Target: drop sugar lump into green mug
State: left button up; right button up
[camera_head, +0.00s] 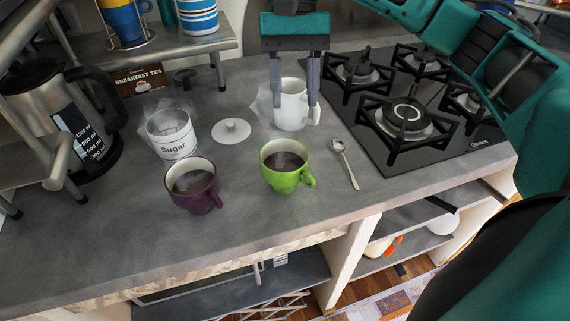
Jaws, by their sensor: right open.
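The green mug (288,178) stands upright on the counter with dark liquid in it, handle to the lower right. The white sugar pot (178,146), labelled "Sugar", stands open to its left with pale contents; I cannot make out a single sugar lump. My right gripper (295,107) points down, open, behind the green mug. Its fingers appear on either side of the white mug (292,112) and partly hide it; I cannot tell whether they touch it. No lump shows between the fingers. My left gripper is out of view.
A purple mug (196,195) with dark liquid stands left of the green mug. A white lid (232,130) lies near the pot, and a spoon (344,161) lies right of the green mug. The gas hob (365,150) is at right, a kettle (62,118) at left. The front counter is clear.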

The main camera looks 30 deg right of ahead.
jog(key=shift+p+v, duration=0.35)
jog(key=shift+v, duration=2.15)
